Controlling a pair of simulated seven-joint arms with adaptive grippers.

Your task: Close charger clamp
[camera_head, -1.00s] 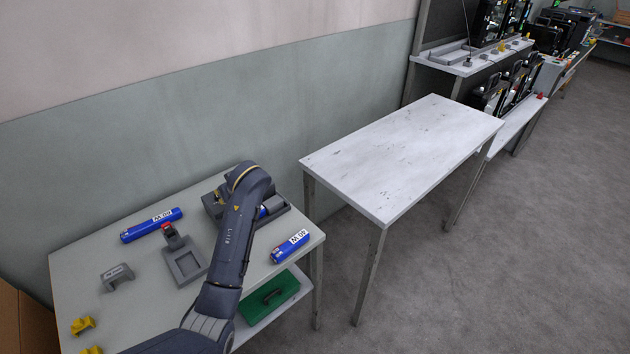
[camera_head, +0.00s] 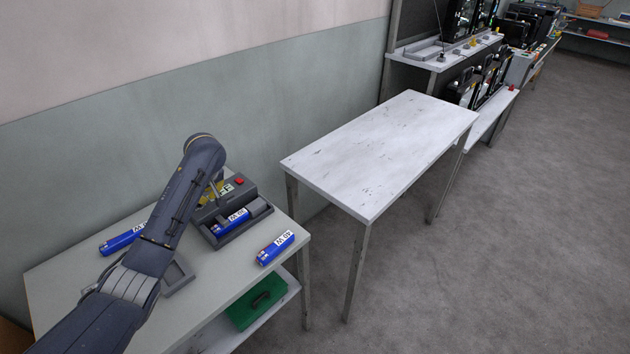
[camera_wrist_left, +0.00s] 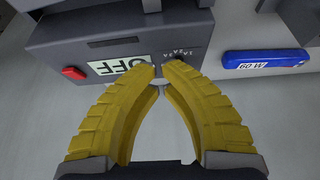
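The dark grey charger (camera_head: 241,186) stands at the back right of the near table, with a red button and a label. A blue 40 W battery (camera_head: 232,220) lies in its cradle, with a grey block (camera_head: 258,207) at its right end, possibly the clamp. The wrist view shows the charger's face (camera_wrist_left: 110,40) with an "OFF" label (camera_wrist_left: 122,66) and a small dark knob (camera_wrist_left: 180,58). My right gripper is out of view.
Another blue battery (camera_head: 276,248) lies near the table's right edge. A blue 60 W one (camera_wrist_left: 268,58) lies beside the charger, partly behind my arm in the head view. A green case (camera_head: 257,303) sits on the lower shelf. The neighbouring table (camera_head: 380,150) is bare.

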